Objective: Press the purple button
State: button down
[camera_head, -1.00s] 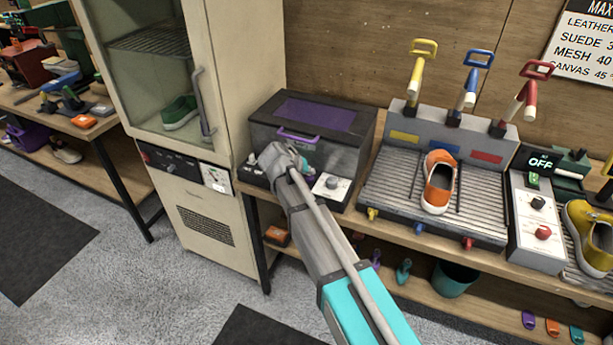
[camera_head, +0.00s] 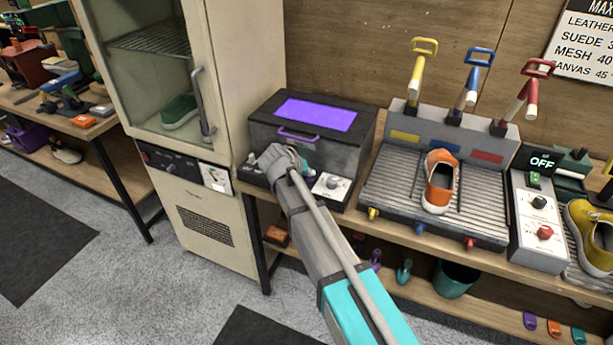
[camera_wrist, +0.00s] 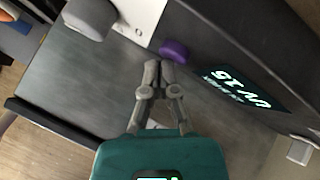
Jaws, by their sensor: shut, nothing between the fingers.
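The purple button (camera_wrist: 173,50) shows in the wrist view as a round knob on the front of a dark grey box. My gripper (camera_wrist: 156,72) is shut and empty. Its fingertips are right by the button's edge; I cannot tell whether they touch it. In the head view the box (camera_head: 345,162) sits on the bench, and a panel (camera_head: 316,114) in its lid glows bright purple. My arm hides the button there. A display (camera_wrist: 243,88) beside the button is lit and reads "UV 15" with smaller text.
A white plate with a grey dial (camera_head: 332,185) is on the box front. A cream cabinet (camera_head: 232,80) with a glass door stands close on the left. A ribbed tray (camera_head: 385,195) with an orange shoe (camera_head: 439,182) is on the right.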

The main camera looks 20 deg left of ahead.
aim_at(310, 178)
jog(key=shift+f, duration=0.15)
jog(key=shift+r, duration=0.2)
dwell(0.3)
jog(key=shift+r+p, duration=0.8)
jog(key=shift+p, duration=0.1)
jog(key=shift+r, duration=0.1)
jog(key=shift+r+p, duration=2.4)
jog(key=shift+p, duration=0.1)
jog(key=shift+d, duration=0.1)
